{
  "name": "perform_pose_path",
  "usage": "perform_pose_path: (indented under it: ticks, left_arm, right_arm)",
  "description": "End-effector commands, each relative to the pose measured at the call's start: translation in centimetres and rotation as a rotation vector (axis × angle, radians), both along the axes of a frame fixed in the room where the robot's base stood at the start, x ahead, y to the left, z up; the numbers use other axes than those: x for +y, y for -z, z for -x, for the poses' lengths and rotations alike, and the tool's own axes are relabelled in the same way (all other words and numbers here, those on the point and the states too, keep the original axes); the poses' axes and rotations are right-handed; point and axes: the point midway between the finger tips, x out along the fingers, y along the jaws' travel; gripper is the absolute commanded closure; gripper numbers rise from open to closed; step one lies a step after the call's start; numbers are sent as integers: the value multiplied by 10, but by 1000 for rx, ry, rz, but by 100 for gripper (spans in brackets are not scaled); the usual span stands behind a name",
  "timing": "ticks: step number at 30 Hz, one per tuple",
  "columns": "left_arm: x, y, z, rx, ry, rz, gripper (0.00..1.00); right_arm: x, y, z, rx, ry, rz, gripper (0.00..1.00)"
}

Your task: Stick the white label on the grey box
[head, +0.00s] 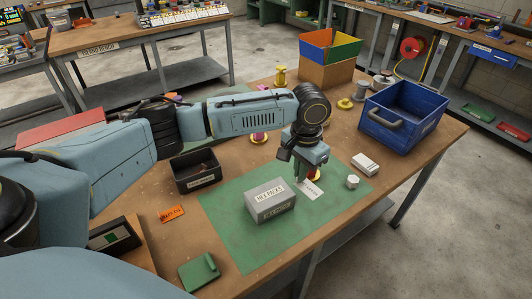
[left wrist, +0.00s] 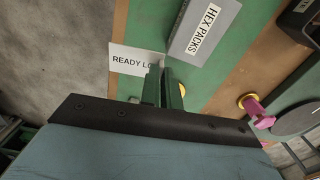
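The grey box (head: 262,213) sits on the green mat, with HEX PACKS printed on it; it also shows at the top of the left wrist view (left wrist: 185,45). My left gripper (head: 303,178) points down just right of the box in the head view. Its fingers (left wrist: 166,88) are close together at the edge of the white label (left wrist: 130,68), which reads "READY LO…" with its end hidden behind them. The label (head: 312,191) overlaps the mat and table edge in the wrist view and looks held clear of the mat. My right gripper is not seen.
On the table (head: 425,152) are a blue bin (head: 412,118) at right, a black bin (head: 195,178) at left, a white block (head: 365,163) and a small white cylinder (head: 352,181). A green item (head: 198,272) lies in front. The mat (head: 240,245) is bare around the box.

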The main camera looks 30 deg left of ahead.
Motion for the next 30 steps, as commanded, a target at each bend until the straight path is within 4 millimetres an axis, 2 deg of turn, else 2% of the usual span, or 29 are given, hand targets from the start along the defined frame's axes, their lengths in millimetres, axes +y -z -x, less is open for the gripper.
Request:
perform_pose_path:
  ticks: [1, 3, 6, 9, 13, 23, 30]
  left_arm:
    - [25, 4, 1, 9, 16, -1, 100]
    - [53, 11, 1, 7, 55, 0, 100]
    - [83, 18, 3, 4, 98, 1, 100]
    - [100, 23, 6, 2, 126, 2, 100]
    - [108, 25, 6, -1, 140, 2, 100]
    - [108, 25, 6, -1, 142, 3, 100]
    - [107, 23, 8, 1, 141, 3, 100]
  right_arm:
    - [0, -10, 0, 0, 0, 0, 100]
    - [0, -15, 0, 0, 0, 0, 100]
    - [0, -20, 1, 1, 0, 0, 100]
    - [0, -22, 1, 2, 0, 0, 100]
    - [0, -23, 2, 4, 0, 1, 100]
    - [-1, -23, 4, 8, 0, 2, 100]
    - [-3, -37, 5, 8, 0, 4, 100]
